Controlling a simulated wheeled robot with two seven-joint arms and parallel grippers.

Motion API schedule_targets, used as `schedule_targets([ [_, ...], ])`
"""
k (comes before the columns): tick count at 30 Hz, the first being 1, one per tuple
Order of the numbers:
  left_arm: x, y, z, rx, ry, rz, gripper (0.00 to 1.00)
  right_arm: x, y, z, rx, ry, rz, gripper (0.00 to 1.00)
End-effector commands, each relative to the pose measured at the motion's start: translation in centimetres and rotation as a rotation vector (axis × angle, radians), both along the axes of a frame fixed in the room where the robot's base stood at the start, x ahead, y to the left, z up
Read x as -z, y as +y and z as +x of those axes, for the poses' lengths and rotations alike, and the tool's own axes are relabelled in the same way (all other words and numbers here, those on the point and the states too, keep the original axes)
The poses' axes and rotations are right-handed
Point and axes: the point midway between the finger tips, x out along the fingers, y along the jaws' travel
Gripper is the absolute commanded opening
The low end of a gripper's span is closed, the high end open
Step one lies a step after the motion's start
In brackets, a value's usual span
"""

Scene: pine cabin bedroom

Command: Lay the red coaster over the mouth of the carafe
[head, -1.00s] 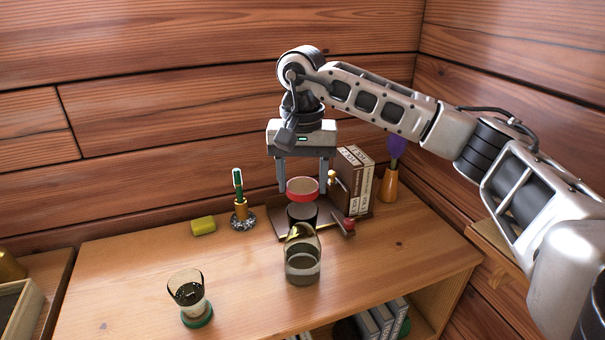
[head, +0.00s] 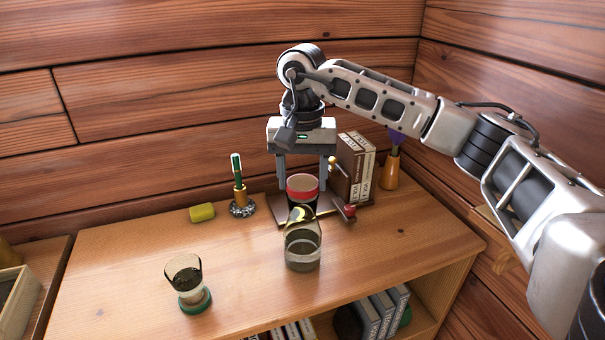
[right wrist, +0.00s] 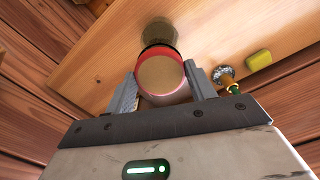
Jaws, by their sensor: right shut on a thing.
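The red coaster (head: 302,187) has a tan face and a red rim. My right gripper (head: 305,180) points down and is shut on it. In the right wrist view the coaster (right wrist: 161,76) sits flat between the two fingertips. My left gripper is out of view.
A yellow block (head: 202,212), a small holder (head: 241,205), upright books (head: 357,168) and an orange vase (head: 390,172) stand along the back. The table (head: 410,250) is clear at right.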

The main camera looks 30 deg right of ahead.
Motion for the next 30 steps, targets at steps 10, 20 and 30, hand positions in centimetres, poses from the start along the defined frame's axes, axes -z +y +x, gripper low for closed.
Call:
schedule_targets([
  [10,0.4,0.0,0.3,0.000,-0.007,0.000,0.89,0.8,0.0,0.0,0.000,0.000,0.000,0.32],
  [20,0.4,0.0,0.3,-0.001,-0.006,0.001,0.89,0.8,0.0,0.0,0.000,0.000,0.000,0.80],
  [30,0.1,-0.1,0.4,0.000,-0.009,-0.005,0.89,-1.3,0.0,0.1,0.000,-0.005,0.001,0.80],
])
